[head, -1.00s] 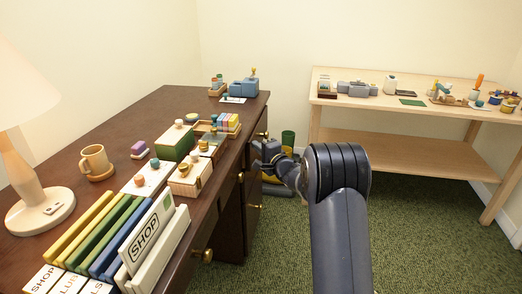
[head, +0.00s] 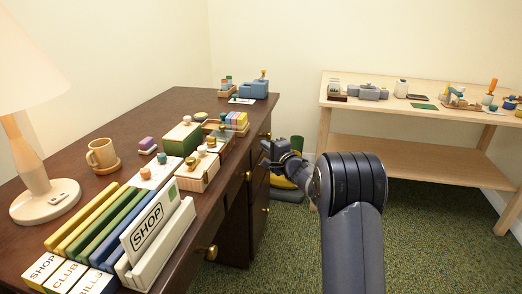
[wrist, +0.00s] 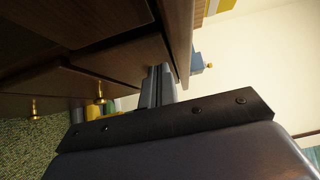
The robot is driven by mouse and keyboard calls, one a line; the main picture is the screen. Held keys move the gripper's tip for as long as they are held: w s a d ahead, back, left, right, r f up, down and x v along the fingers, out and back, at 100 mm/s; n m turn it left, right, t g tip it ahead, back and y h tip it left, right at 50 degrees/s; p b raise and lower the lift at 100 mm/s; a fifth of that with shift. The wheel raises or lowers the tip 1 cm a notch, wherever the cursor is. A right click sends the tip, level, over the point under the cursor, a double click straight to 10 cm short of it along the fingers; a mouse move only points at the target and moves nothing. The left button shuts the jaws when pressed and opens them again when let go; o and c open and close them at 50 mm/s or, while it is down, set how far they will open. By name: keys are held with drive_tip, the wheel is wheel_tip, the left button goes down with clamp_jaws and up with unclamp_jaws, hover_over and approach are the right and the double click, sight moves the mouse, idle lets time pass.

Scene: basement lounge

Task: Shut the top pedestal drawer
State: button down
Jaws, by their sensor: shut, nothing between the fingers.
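The dark brown desk (head: 120,121) has a pedestal of drawers with brass knobs at its far end. The top pedestal drawer (head: 258,148) is just left of my gripper, which partly hides it. I cannot tell how far it stands out. My gripper (head: 271,151) is shut and empty, at the pedestal's front just below the desktop edge. In the wrist view, the shut fingers (wrist: 157,87) lie close against dark wooden panels (wrist: 110,65). I cannot tell whether they touch. Two brass knobs (wrist: 100,94) show to the left of the fingers.
The desktop holds a lamp (head: 45,200), a mug (head: 102,155), upright binders, a SHOP sign (head: 147,228) and small boxes near the front edge. A pale wooden workbench (head: 400,155) stands at the back right. Green carpet (head: 415,235) is clear in front of it.

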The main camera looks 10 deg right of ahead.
drive_tip(key=d+p+v, duration=0.1)
drive_tip(key=v, duration=1)
drive_tip(key=shift+w+p, duration=0.25)
drive_tip(key=shift+p, duration=0.1)
drive_tip(key=shift+f, duration=0.1)
drive_tip(key=s+a+x, duration=0.1)
drive_tip(key=a+x, duration=0.1)
drive_tip(key=x, duration=1.1)
drive_tip(key=shift+a, duration=0.35)
drive_tip(key=shift+s, duration=0.15)
